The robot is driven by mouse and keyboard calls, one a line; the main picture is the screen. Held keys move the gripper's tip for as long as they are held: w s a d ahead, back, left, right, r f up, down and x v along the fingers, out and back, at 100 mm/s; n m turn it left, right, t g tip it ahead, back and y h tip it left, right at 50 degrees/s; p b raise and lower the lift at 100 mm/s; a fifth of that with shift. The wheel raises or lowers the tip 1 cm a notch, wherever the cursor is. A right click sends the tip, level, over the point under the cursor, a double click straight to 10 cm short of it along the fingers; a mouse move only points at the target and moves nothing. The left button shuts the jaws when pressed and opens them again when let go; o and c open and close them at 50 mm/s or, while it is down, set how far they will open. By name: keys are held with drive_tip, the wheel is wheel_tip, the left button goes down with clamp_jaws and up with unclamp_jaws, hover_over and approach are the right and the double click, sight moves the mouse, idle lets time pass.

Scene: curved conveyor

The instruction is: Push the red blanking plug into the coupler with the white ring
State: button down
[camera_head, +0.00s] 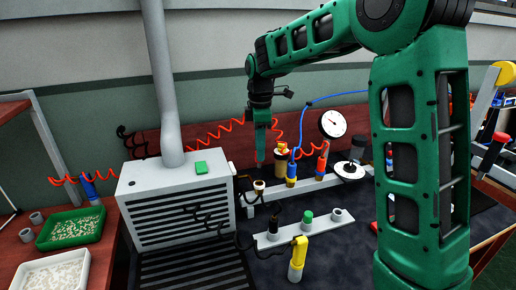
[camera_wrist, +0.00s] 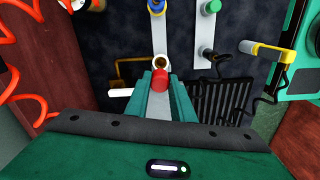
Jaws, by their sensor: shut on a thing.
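My gripper (camera_head: 260,157) points down at the back of the bench, above the coupler with the white ring (camera_head: 259,187). In the wrist view the gripper (camera_wrist: 162,88) is shut on the red blanking plug (camera_wrist: 160,77), which sits between the fingertips. The coupler's pale ring and dark mouth (camera_wrist: 160,61) show just beyond the plug. In the head view a gap shows between the fingertips and the coupler; the plug is barely visible there. From the wrist view I cannot tell how well the plug lines up with the mouth.
A blue-and-yellow coupler (camera_head: 291,172) and an orange-red one (camera_head: 321,164) with hoses stand on the same rail to the right. A front rail (camera_head: 322,231) carries a green-capped fitting (camera_head: 307,217). A grey vented box (camera_head: 178,205) stands left. Red coiled hoses hang behind.

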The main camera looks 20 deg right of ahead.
sight(260, 167)
drive_tip(key=shift+f, duration=2.5)
drive_tip(key=shift+s+f, duration=0.1)
drive_tip(key=shift+f, duration=1.75)
drive_tip(key=c, duration=1.4)
unclamp_jaws()
drive_tip(key=shift+c, duration=0.2)
wheel_tip(260, 167, up, 10)
drive_tip(key=shift+r, duration=0.3)
